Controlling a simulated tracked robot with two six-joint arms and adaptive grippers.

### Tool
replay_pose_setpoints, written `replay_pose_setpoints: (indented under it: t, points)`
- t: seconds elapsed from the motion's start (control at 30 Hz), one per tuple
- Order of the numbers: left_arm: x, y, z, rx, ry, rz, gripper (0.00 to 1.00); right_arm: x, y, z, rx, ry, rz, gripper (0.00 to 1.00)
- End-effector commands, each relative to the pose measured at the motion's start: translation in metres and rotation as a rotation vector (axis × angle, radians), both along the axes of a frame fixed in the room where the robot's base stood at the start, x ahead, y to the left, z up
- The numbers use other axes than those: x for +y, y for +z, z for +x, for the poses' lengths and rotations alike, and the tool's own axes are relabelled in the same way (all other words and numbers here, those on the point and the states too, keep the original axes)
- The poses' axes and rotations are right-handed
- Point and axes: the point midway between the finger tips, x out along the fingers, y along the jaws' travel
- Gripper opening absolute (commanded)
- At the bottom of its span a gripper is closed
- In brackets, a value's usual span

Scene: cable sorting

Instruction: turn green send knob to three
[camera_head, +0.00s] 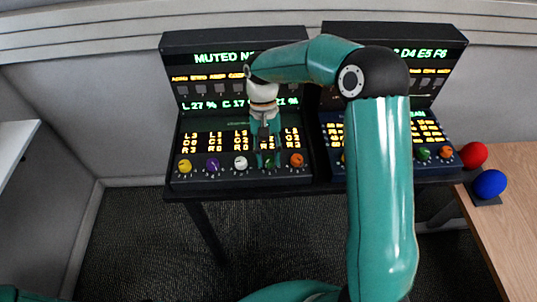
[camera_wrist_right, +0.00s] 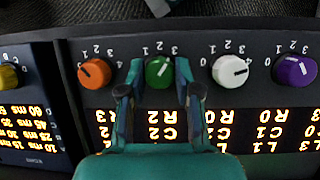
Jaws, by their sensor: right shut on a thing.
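The green send knob (camera_wrist_right: 159,72) sits in the knob row between the orange knob (camera_wrist_right: 94,74) and the white knob (camera_wrist_right: 230,71) in the right wrist view. Its pale pointer mark leans up and to the right; the exact number it meets is too small to tell. My right gripper (camera_wrist_right: 157,78) is shut on the green knob, with a finger on each side of it. In the head view my right gripper (camera_head: 267,158) reaches down onto the left console (camera_head: 240,180) and mostly hides the green knob. My left gripper is not in view.
The purple knob (camera_wrist_right: 295,72) and the yellow knob (camera_head: 184,166) are on the same console. A second console (camera_head: 440,165) stands to the right, partly behind my right arm. A red ball (camera_head: 473,155) and a blue ball (camera_head: 489,184) are at the wooden desk (camera_head: 505,225).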

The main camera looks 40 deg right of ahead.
Motion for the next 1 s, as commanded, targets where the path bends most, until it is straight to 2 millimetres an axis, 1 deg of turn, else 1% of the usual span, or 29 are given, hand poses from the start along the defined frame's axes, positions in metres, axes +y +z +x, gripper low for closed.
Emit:
replay_pose_setpoints:
  t: [0.2, 0.57, 0.6, 0.67, 0.7, 0.73, 1.0]
  points:
    - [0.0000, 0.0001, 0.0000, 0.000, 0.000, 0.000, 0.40, -0.0012, 0.0009, 0.0008, -0.005, -0.037, -0.002, 0.00]
    - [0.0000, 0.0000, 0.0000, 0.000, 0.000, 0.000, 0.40, -0.0011, 0.0007, 0.0007, -0.004, -0.039, -0.001, 0.00]
    - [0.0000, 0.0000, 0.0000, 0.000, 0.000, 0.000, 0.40, -0.0011, 0.0007, 0.0007, -0.004, -0.039, -0.001, 0.38]
    - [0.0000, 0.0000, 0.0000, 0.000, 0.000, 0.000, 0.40, -0.0011, 0.0007, 0.0007, -0.004, -0.039, -0.001, 0.48]
    - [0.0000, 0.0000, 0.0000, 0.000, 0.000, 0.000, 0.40, -0.0010, 0.0006, 0.0005, -0.004, -0.039, -0.001, 0.54]
    - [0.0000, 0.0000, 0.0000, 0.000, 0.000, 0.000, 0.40, -0.0009, 0.0005, 0.0004, -0.003, -0.039, -0.001, 0.57]
    - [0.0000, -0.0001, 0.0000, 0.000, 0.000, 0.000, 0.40, -0.0007, 0.0002, -0.0001, -0.001, -0.038, 0.000, 0.57]
